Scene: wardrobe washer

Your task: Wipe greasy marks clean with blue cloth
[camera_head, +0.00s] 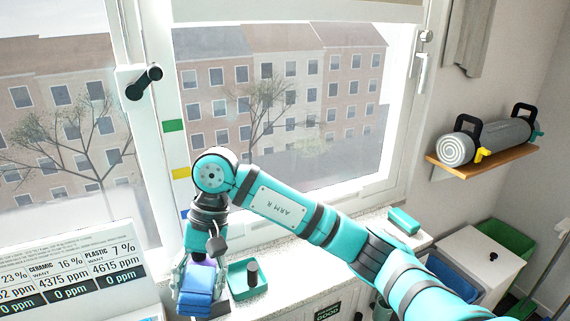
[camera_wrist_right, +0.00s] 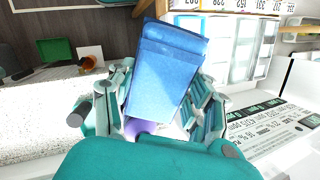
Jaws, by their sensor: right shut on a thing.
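The blue cloth (camera_head: 196,284) is a folded pad held in my right gripper (camera_head: 200,262) above the left part of the windowsill. In the right wrist view the blue cloth (camera_wrist_right: 165,65) sits between the spread fingers of my right gripper (camera_wrist_right: 160,108), with a purple part at its base. My right gripper is shut on it. The window glass (camera_head: 330,130) stands behind my arm, with a pale haze low on the pane. I cannot make out distinct greasy marks. My left gripper is out of view.
A teal tray (camera_head: 236,272) with a dark cylinder stands close right of the cloth. A teal box (camera_head: 404,220) lies at the sill's right end. A panel with percentage figures (camera_head: 75,262) is at left. A wall shelf (camera_head: 478,160) holds a grey roll.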

